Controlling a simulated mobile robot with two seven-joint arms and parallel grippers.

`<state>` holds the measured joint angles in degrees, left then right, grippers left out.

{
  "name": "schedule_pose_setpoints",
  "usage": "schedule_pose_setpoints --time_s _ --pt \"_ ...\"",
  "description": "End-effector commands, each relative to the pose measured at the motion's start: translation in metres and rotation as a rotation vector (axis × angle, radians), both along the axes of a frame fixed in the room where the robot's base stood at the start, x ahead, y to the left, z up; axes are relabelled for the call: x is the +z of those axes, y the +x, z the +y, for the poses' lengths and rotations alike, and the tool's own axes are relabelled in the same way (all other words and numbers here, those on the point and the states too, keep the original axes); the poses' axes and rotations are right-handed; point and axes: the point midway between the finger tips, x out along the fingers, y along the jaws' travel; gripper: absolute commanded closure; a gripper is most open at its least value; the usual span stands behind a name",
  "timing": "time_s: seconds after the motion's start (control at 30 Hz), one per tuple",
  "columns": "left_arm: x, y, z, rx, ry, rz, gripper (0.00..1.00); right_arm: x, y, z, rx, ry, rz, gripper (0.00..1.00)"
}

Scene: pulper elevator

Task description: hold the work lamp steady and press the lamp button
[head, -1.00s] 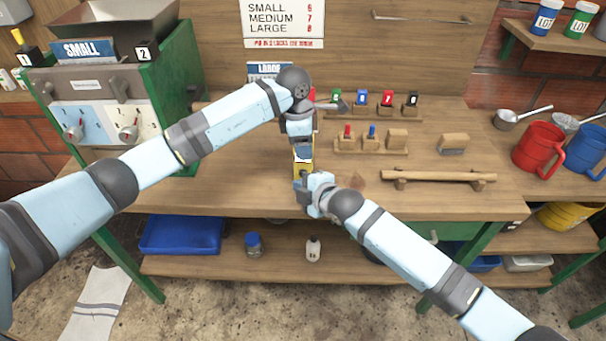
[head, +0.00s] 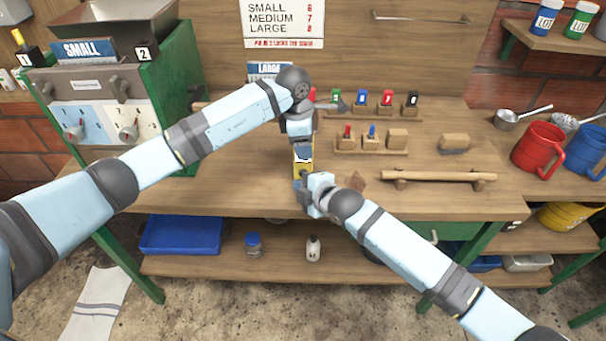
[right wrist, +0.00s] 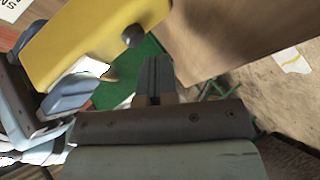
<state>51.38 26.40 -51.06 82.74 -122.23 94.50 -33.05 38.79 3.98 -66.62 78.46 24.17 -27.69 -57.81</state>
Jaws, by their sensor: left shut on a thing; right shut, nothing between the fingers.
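The yellow work lamp (head: 304,171) is held above the bench's front part, mostly covered by my grippers in the head view. In the right wrist view the lamp (right wrist: 85,40) fills the upper left, and its dark round lamp button (right wrist: 133,37) sticks out from its face. My left gripper (head: 303,150) is shut on the lamp from above; its grey-blue fingers (right wrist: 75,92) show beside the lamp. My right gripper (head: 304,188) is shut and empty just below the lamp. Its fingertips (right wrist: 156,65) appear close to the button, with a small gap in the picture.
The wooden bench (head: 230,190) is clear to the left of the grippers. A wooden rail (head: 440,176) and small blocks with coloured pieces (head: 372,140) stand to the right. The grey-green machine (head: 100,100) stands at left. Red (head: 537,147) and blue mugs (head: 588,150) stand far right.

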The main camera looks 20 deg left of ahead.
Motion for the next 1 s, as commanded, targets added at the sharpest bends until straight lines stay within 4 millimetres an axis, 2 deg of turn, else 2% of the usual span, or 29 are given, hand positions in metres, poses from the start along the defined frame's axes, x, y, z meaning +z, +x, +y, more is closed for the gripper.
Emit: schedule_pose_setpoints --time_s 1.0 --pt "0.0004 0.0001 0.0 0.0 0.0 -0.001 0.74 0.0003 0.0095 0.0029 0.0 0.0 0.0 1.0"
